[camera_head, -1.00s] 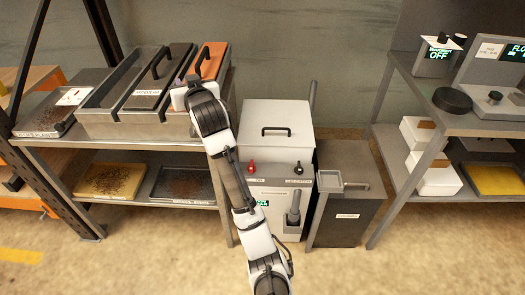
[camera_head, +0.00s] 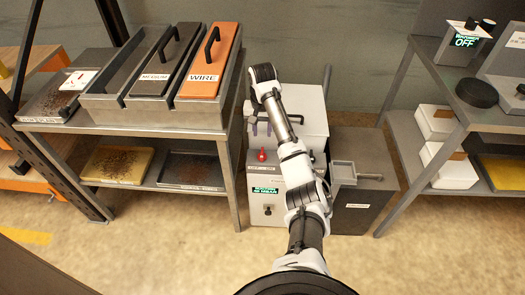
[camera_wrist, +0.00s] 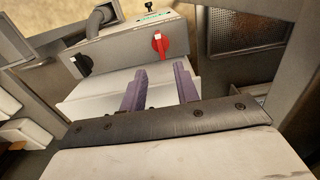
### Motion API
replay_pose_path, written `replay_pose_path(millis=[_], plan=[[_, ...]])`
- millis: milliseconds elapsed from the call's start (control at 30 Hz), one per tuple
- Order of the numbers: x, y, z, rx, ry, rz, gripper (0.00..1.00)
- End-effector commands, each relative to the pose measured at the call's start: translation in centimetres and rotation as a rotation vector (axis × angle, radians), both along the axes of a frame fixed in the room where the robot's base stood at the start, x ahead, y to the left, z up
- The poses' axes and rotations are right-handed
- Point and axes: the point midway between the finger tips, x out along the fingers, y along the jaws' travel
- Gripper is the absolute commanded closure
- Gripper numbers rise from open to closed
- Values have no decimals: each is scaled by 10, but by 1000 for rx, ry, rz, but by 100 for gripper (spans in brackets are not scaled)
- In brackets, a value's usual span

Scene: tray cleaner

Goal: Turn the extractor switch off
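A pale cabinet (camera_head: 310,123) stands between the rack and a dark bin. Its front carries a red rotary switch (camera_head: 262,155), also upright in the wrist view (camera_wrist: 158,43), and a black rotary switch (camera_wrist: 81,64), which my arm hides in the head view. The labels are too small to tell which is the extractor switch. A green lit display (camera_head: 264,190) is on the front. My gripper (camera_head: 260,126) is over the cabinet's left part, above the red switch. In the wrist view its purple fingers (camera_wrist: 160,68) are apart and empty, pointing towards the red switch without visible contact.
A metal rack (camera_head: 120,128) with trays and an orange box marked WIRE (camera_head: 208,60) stands close on the left. A dark bin (camera_head: 352,205) is on the cabinet's right. A table (camera_head: 470,115) at right bears a device reading OFF (camera_head: 464,41). The floor in front is clear.

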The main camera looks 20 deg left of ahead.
Motion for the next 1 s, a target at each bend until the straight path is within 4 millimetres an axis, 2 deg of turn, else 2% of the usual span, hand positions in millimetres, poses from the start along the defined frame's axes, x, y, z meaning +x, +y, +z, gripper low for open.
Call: replay_pose_path(millis=[300,500,700,933,1000], plan=[[-1,0,-68,-2,2,0,69],[0,0,-97,1,-2,1,69],[0,0,-108,1,-3,2,69],[0,0,-109,1,-3,2,69],[0,0,-109,1,-3,2,76]])
